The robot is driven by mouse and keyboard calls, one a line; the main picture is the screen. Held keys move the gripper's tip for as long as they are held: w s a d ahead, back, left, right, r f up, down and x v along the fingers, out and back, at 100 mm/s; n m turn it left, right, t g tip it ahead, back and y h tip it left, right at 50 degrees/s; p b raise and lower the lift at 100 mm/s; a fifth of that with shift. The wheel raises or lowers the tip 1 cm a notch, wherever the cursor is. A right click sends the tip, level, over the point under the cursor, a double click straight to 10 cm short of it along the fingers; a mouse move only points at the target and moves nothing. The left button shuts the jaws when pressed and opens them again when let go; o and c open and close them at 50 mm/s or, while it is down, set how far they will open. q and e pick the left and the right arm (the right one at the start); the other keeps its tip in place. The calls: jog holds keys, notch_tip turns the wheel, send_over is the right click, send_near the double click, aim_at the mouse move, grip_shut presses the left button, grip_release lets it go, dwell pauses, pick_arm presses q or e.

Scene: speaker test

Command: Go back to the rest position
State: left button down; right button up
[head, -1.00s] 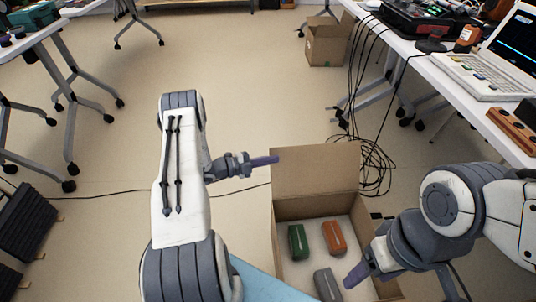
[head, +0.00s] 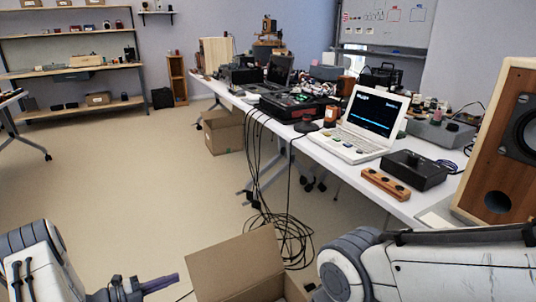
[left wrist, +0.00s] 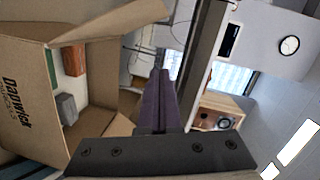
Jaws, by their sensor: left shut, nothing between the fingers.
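My left gripper (head: 160,284) is low in the head view, left of the open cardboard box (head: 238,264). Its purple fingers are shut and empty; they also show in the left wrist view (left wrist: 156,98). My right arm enters at the lower right of the head view, but its gripper is out of view. In the left wrist view the box (left wrist: 25,95) is at the left, with an orange block (left wrist: 75,60) and a grey block (left wrist: 67,108) inside. In the head view only the box's flap and upper edge show.
A long white table (head: 345,175) runs along the right, with a laptop (head: 368,125), a black box (head: 413,170), a wooden strip (head: 386,184) and a wooden speaker (head: 500,150). Black cables (head: 270,230) hang to the floor. The floor (head: 120,190) at left is clear.

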pick_arm(q)
jog(key=s+d+r+m+g+y, duration=0.1)
jog(key=s+d+r+m+g, duration=0.1)
jog(key=d+r+m+g, duration=0.45)
jog(key=s+d+r+m+g+y, duration=0.1)
jog(key=s+d+r+m+g, duration=0.15)
jog(key=d+m, duration=0.65)
jog(key=s+d+r+m+g, duration=0.3)
jog(key=d+r+m+g, duration=0.15)
jog(key=d+m, duration=0.35)
jog(key=s+d+r+m+t+y, duration=0.1)
jog(key=s+d+r+m+y, duration=0.15)
jog(key=s+m, duration=0.55)
jog(key=s+d+r+m+t+y, duration=0.15)
jog(key=s+m+y, duration=0.25)
jog(key=m, duration=0.8)
jog(key=s+d+r+m+y, duration=0.1)
jog(key=s+r+m+y, duration=0.2)
jog(key=s+m, duration=0.55)
notch_tip(320, 180, up, 31)
jog(key=w+m+p, duration=0.2)
jog(key=p, duration=2.9)
jog(key=shift+r, duration=0.2)
jog(key=shift+w+d, duration=0.1)
